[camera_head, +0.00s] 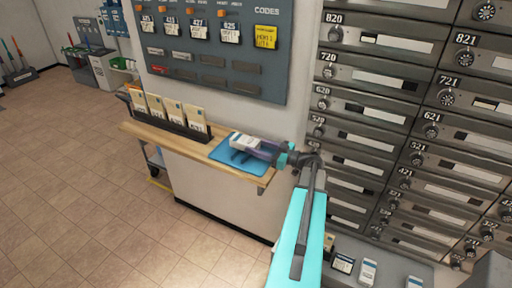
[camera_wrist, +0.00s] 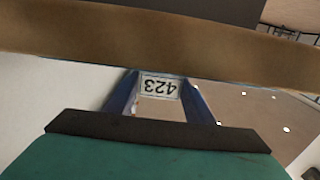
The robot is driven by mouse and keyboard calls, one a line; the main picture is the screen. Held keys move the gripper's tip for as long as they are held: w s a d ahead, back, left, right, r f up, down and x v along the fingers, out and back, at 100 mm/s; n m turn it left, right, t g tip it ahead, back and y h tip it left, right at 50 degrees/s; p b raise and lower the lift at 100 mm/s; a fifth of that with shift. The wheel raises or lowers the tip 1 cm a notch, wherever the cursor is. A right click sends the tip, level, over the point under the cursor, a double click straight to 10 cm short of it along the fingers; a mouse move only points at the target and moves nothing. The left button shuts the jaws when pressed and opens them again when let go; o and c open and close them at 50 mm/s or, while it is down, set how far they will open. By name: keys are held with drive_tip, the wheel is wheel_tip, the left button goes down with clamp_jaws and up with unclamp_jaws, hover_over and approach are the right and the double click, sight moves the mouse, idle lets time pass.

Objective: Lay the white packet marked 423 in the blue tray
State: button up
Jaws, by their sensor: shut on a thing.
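The white packet (camera_head: 243,140) is held in my gripper (camera_head: 262,147) at the wooden shelf. In the wrist view, the packet (camera_wrist: 159,87) shows its label 423 upside down between the two blue fingers. The blue tray (camera_head: 225,154) lies on the right part of the shelf. The packet appears over the tray in the head view; I cannot tell whether it touches it. My gripper reaches in from the right, and its fingers partly hide the packet.
The wooden shelf (camera_head: 188,143) also carries a dark rack (camera_head: 178,128) with several upright envelopes at the left. A grey codes board (camera_head: 215,75) hangs above it. Numbered mailboxes (camera_head: 380,105) fill the wall at the right. More packets (camera_head: 368,272) lie on a grey surface below.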

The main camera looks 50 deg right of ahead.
drive_tip(key=shift+f+b, duration=0.15)
drive_tip(key=shift+b, duration=0.15)
drive_tip(key=o, duration=1)
drive_tip(key=shift+r+p, duration=0.25)
drive_tip(key=shift+p, duration=0.2)
drive_tip(key=b+v, duration=0.2)
drive_tip(key=v, duration=0.3)
drive_tip(key=b+v, duration=0.2)
drive_tip(key=v, duration=0.3)
drive_tip(key=shift+s+f, duration=0.2)
drive_tip(key=shift+b+v, duration=0.4)
drive_tip(key=shift+v, duration=0.4)
